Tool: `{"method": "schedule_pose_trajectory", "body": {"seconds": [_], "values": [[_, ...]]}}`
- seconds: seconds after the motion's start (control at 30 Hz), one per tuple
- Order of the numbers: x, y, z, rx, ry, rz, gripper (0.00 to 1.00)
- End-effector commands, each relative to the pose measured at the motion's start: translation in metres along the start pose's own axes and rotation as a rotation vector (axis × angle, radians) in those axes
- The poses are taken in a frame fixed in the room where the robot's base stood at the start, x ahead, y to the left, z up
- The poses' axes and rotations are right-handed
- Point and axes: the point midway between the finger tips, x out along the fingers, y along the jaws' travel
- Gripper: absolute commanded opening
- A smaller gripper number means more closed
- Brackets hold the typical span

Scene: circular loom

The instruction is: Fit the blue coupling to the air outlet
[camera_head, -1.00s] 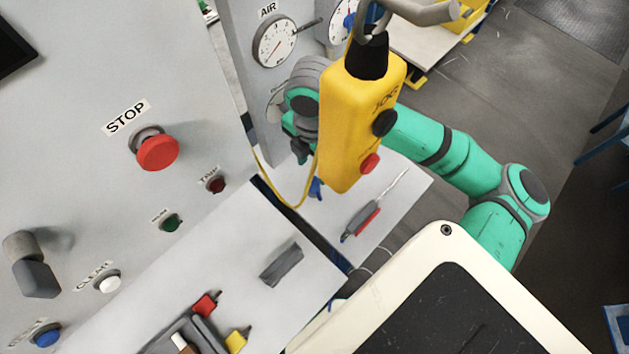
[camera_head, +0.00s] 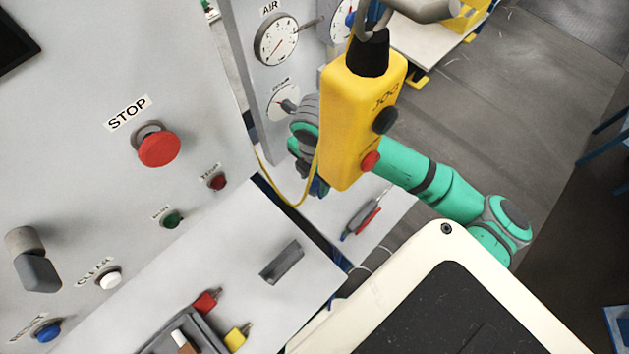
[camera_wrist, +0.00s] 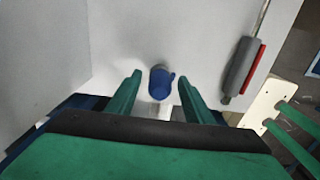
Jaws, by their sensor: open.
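The blue coupling (camera_wrist: 161,85) stands on the pale bench top (camera_wrist: 190,30). In the wrist view it lies between the two green fingers of my gripper (camera_wrist: 160,79), with gaps on both sides. My gripper is open, and I cannot tell how far above or around the coupling the tips are. In the head view my gripper (camera_head: 304,170) is partly hidden behind the yellow pendant, and the coupling (camera_head: 319,187) shows only as a small dark blue patch by it. I cannot make out the air outlet in either view.
A grey tool with a red part (camera_head: 362,218) lies right of the coupling. The panel with gauges (camera_head: 276,42) rises behind. A grey tray (camera_head: 196,340) holds coloured items in front.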

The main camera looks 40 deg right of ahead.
Motion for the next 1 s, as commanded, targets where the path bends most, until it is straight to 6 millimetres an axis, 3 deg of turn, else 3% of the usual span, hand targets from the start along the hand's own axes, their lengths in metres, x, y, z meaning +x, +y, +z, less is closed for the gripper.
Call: {"method": "schedule_pose_trajectory", "body": {"seconds": [0.13, 0.3, 0.33, 1.0], "values": [[0.0, 0.001, -0.001, -0.002, 0.0, 0.0, 0.45], [0.0, 0.001, -0.002, -0.004, 0.0, 0.0, 0.04], [0.0, 0.001, -0.002, -0.004, 0.0, 0.0, 0.0], [-0.012, 0.001, -0.001, -0.003, 0.0, 0.0, 0.0]]}}
